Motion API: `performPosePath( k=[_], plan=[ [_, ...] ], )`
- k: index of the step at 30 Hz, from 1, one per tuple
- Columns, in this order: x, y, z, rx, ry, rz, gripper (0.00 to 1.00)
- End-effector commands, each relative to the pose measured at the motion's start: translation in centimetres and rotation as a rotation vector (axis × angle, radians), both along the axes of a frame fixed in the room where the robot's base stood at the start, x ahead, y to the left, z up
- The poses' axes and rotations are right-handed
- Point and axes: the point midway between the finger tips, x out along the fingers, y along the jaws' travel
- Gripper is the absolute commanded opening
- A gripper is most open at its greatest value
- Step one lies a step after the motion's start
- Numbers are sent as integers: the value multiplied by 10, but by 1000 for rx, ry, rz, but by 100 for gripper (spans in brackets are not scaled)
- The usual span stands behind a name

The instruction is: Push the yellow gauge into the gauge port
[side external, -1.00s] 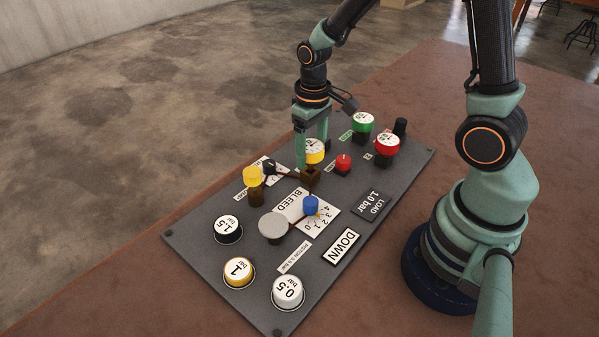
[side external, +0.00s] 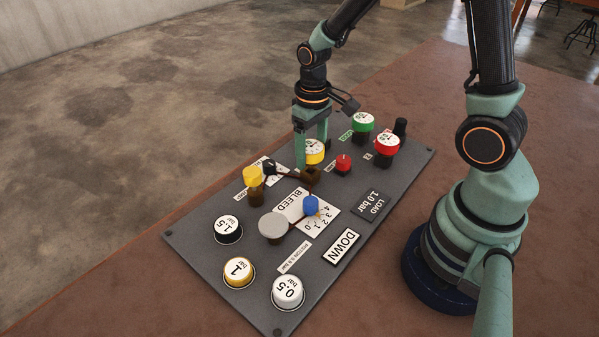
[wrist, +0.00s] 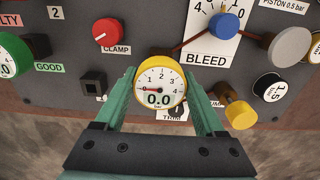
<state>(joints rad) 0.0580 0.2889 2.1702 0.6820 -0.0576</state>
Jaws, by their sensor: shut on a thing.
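The yellow gauge (side external: 313,153), with a white dial face, is held upright between the fingers of my gripper (side external: 311,150). In the wrist view the gauge (wrist: 159,90) reads 0.0, and the green fingers of my gripper (wrist: 160,95) close on its two sides. A brown block (side external: 311,179) that looks like the gauge port shows just below the gauge in the side view, with brown pipes running to it. In the wrist view the gauge hides most of it. I cannot tell whether the gauge touches the port.
The dark panel (side external: 190,245) carries a red clamp knob (side external: 343,164), a blue knob (side external: 311,203), a grey round cap (side external: 273,226) and a yellow-topped post (side external: 253,178). Green (side external: 363,122) and red (side external: 387,144) gauges stand at the far right. Several weights sit at the near left.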

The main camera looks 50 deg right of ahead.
Motion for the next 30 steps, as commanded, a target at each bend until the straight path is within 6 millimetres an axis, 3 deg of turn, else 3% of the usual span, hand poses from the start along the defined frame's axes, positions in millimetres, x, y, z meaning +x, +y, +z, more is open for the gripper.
performPosePath(
  k=[17, 26, 27, 29, 30],
  plan=[
    [0, 0, -19, 0, 1, 0, 0],
    [0, 0, -19, 0, 0, 0, 0],
    [0, 0, -19, 0, 0, 0, 75],
    [0, 0, -19, 0, 0, 0, 98],
    [0, 0, -19, 0, 0, 0, 100]
  ],
)
